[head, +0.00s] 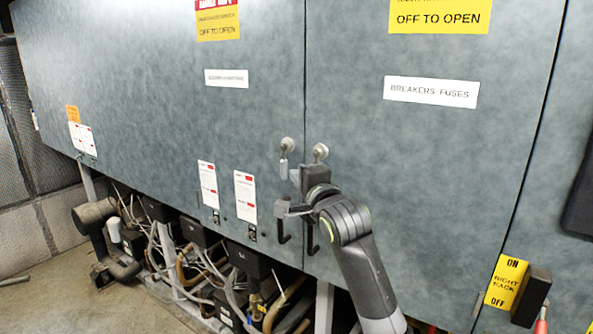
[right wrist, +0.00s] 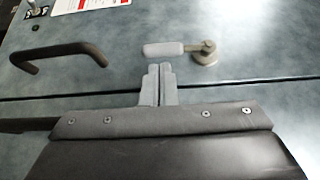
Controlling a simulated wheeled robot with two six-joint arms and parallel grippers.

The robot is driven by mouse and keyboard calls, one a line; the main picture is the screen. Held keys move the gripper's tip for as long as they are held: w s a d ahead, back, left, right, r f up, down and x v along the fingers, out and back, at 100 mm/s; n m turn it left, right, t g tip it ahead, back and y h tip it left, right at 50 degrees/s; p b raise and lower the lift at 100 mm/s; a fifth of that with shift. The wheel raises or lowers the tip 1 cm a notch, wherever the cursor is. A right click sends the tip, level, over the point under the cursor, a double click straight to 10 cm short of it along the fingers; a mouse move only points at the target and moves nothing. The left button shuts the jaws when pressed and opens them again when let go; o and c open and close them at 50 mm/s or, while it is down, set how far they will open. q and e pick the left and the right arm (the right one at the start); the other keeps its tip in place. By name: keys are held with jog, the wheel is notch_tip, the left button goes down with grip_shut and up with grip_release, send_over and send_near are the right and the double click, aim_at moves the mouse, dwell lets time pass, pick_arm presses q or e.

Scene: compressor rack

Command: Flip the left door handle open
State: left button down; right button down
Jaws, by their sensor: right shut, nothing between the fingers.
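The left door handle is a small grey lever (head: 284,168) hanging down from a round pivot (head: 287,145) on the left door (head: 150,80), close to the seam between the doors. In the right wrist view the lever (right wrist: 165,50) lies just beyond my fingertips, with its pivot (right wrist: 205,52) to the right. My right gripper (head: 295,176) is shut and empty beside the lever, on its right side in the head view; I cannot tell whether it touches. It also shows in the right wrist view (right wrist: 159,72). My left gripper is not in view.
The right door's pivot (head: 320,152) is close by, its lever hidden behind my gripper. A black pull handle (head: 284,231) is below on the left door, another (head: 312,236) on the right door. A black switch (head: 531,296) is at lower right. Pipes and cables (head: 190,265) fill the space below.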

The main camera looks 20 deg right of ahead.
jog(key=shift+w, duration=0.55)
jog(key=shift+f, duration=0.15)
